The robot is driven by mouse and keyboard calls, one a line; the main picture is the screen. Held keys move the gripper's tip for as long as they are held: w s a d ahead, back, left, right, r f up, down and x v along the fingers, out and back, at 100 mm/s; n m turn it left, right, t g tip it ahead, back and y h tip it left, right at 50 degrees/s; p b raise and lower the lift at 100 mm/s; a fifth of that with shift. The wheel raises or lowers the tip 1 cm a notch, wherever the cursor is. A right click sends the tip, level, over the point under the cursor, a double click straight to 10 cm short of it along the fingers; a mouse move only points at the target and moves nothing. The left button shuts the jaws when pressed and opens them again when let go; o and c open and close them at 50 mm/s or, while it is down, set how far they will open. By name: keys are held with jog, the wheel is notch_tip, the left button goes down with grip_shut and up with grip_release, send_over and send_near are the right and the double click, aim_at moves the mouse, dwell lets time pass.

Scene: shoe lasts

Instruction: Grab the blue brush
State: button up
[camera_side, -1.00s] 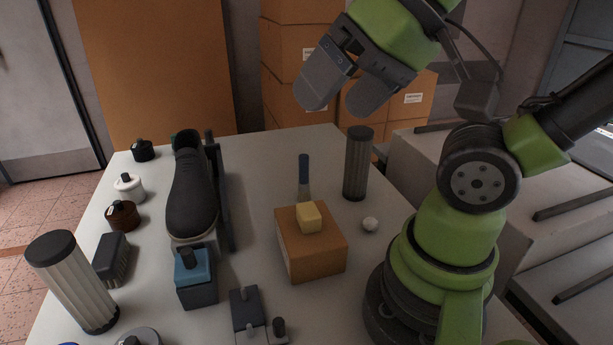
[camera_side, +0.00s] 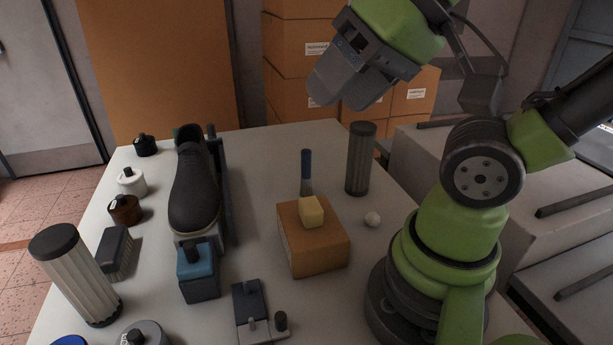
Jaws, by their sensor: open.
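The blue brush (camera_side: 306,168) has a blue handle on top and pale bristles below. It stands upright on the table just behind a small cardboard box, which may hide its foot. My gripper (camera_side: 341,96) is open and empty, high above the far end of the table. In the picture it is above and slightly right of the brush, well clear of it. Its two grey fingers partly overlap from this side.
A yellow block (camera_side: 311,212) lies on the cardboard box (camera_side: 318,252). A black shoe (camera_side: 193,190) on a stand is to the left. Several jars line the left edge.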

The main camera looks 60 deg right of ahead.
jog(key=n+g+h, duration=0.1)
jog(key=n+g, duration=0.2)
jog(key=n, duration=0.3)
send_over(303, 176)
jog(key=s+d, duration=0.2)
notch_tip(303, 176, down, 19)
jog(key=shift+a+f, duration=0.1)
jog(key=shift+a, duration=0.05)
jog(key=shift+x, duration=3.15)
jog(key=shift+w+a, duration=0.1)
grip_shut()
